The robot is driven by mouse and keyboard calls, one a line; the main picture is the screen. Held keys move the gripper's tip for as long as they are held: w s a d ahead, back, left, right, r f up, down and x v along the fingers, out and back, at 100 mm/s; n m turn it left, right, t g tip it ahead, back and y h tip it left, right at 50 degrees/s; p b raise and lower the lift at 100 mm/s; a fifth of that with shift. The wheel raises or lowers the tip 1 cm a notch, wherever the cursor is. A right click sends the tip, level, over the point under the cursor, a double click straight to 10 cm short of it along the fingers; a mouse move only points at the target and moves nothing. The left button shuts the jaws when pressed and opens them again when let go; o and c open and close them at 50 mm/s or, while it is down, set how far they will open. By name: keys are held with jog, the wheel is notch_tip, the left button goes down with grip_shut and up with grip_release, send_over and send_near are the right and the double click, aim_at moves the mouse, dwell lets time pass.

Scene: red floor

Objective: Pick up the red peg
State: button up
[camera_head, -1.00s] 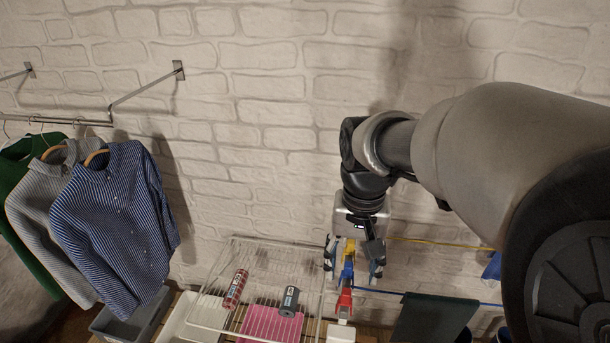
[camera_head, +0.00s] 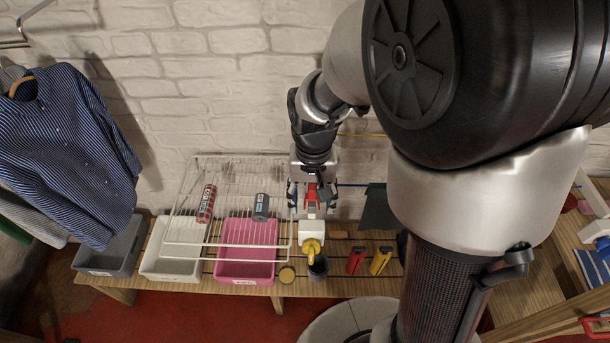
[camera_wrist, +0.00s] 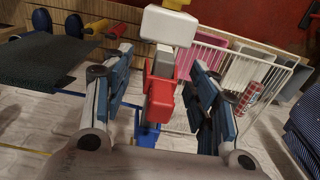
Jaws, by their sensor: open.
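The red peg (camera_wrist: 160,95) shows in the wrist view between my two open fingers, below a white block (camera_wrist: 168,25). A blue piece (camera_wrist: 147,135) shows behind it, nearer the wrist. My gripper (camera_wrist: 160,90) is open, with a finger on each side of the peg and visible gaps to it. In the head view my gripper (camera_head: 312,208) points down in front of the wall, with the red peg (camera_head: 312,192) between its fingers. The fingers hide part of the peg there.
A wire rack (camera_head: 255,246) with two cylinders stands left of my gripper. Below are a pink bin (camera_head: 245,281), a white bin (camera_head: 165,277) and a wooden bench. A dark cloth (camera_head: 378,210) hangs close on the right. Red (camera_head: 356,260) and yellow (camera_head: 380,260) items lie on the bench.

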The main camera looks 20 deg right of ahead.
jog(key=c, duration=0.9)
jog(key=shift+r, duration=0.1)
jog(key=shift+c, duration=0.2)
notch_tip(320, 180, up, 20)
jog(key=p, duration=0.1)
jog(key=shift+p, duration=0.4)
notch_tip(320, 180, up, 5)
jog(key=p, duration=0.5)
send_over(312, 187)
jog(key=shift+b, duration=0.3)
